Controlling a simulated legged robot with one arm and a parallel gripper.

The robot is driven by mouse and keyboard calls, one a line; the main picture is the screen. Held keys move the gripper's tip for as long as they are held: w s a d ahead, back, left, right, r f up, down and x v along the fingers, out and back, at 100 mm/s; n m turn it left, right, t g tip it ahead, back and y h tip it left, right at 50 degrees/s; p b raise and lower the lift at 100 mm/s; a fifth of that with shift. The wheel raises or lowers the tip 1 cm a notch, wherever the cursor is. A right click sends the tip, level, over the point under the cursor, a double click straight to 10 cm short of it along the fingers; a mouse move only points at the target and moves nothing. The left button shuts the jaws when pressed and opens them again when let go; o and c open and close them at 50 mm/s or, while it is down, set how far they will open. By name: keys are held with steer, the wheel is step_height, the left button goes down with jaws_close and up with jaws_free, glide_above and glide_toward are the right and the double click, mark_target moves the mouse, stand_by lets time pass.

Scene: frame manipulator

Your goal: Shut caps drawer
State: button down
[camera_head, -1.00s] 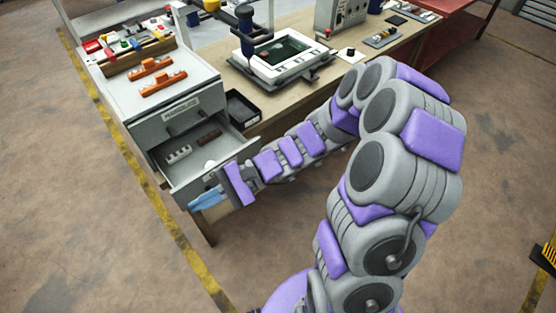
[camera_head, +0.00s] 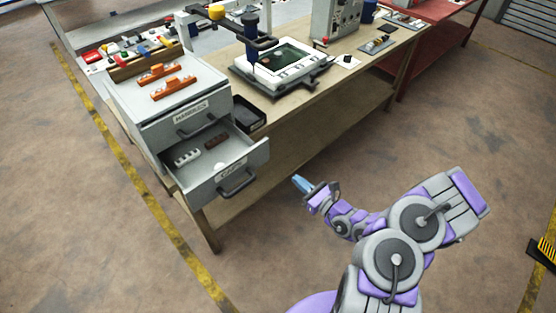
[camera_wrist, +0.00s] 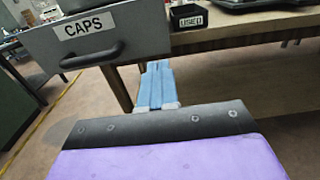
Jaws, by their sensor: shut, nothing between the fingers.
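The caps drawer (camera_head: 252,160) is the lower drawer of a grey unit and stands pulled out. A white block, a dark brown block and a small white round piece lie in it. Its front with the CAPS label (camera_wrist: 89,27) and dark handle (camera_wrist: 92,55) fills the upper left of the wrist view. My gripper (camera_head: 299,182) is shut and empty, to the right of the drawer front and apart from it. Its blue fingers (camera_wrist: 158,68) point toward the bench just right of the drawer front in the wrist view.
Above the drawer is another labelled front (camera_head: 190,113), with orange parts (camera_head: 173,88) on the grey surface above. A black bin (camera_wrist: 190,18) sits on the bench edge beside the drawer. A wooden bench leg (camera_head: 205,228) stands below. The floor in front is open.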

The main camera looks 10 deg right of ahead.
mark_target(268, 153)
steer(key=b+x, duration=0.3)
steer(key=x, duration=0.9)
steer(key=shift+w+a+f+b, duration=0.1)
steer(key=shift+w+a+b, duration=0.1)
steer(key=shift+w+b, duration=0.15)
steer(key=shift+w+a, duration=0.1)
steer(key=shift+w, duration=0.3)
steer(key=shift+w, duration=0.1)
